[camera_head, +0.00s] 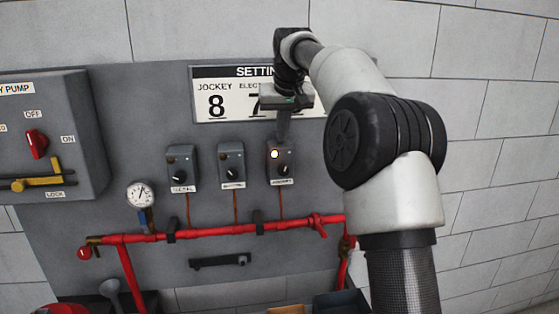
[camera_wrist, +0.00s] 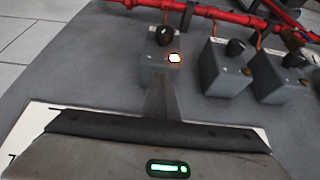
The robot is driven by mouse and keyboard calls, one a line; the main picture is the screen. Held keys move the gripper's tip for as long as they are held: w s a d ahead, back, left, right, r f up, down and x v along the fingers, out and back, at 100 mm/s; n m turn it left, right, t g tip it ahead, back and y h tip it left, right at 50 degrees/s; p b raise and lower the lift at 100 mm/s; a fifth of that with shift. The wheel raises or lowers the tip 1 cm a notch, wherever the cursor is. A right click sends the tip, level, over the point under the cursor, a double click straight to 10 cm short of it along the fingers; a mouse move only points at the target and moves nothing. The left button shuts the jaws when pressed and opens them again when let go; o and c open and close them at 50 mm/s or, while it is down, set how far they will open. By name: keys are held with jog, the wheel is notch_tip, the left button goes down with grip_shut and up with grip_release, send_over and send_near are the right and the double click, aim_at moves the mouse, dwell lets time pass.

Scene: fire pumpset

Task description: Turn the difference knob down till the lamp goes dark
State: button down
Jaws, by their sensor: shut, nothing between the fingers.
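Three grey switch boxes hang in a row on the panel. The right box (camera_head: 289,166) has a lit lamp (camera_head: 274,154), and the lamp also glows in the wrist view (camera_wrist: 175,57). Below the lamp, the box carries a black knob (camera_head: 282,171), which shows beyond the lamp in the wrist view (camera_wrist: 165,36). I cannot read whether this is the difference knob. My gripper (camera_head: 283,141) is shut and empty, pointing down just above the right box. Its fingers (camera_wrist: 160,78) overlap the box's upper edge in the wrist view; contact cannot be told.
The left box (camera_head: 182,165) and middle box (camera_head: 231,162) have black knobs and unlit lamps. A settings sign (camera_head: 220,100) is partly hidden behind my arm. A red pipe (camera_head: 210,233) and gauge (camera_head: 140,194) lie below. A jockey pump cabinet (camera_head: 85,120) juts out left.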

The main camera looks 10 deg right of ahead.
jog(key=shift+d+r, duration=0.1)
jog(key=shift+d, duration=0.15)
jog(key=shift+s, duration=0.1)
dwell(0.3)
jog(key=shift+s, duration=0.15)
jog(key=shift+s+r, duration=0.1)
jog(key=shift+r, duration=2.8)
jog(key=shift+d+r, duration=0.1)
jog(key=shift+d, duration=0.05)
jog(key=f+b, duration=0.1)
jog(key=f, duration=0.1)
jog(key=f+b, duration=0.1)
jog(key=f, duration=0.1)
jog(key=f+b, duration=0.1)
jog(key=f, duration=0.1)
jog(key=shift+a+f, duration=0.1)
jog(key=shift+a, duration=0.2)
jog(key=shift+w+p, duration=0.4)
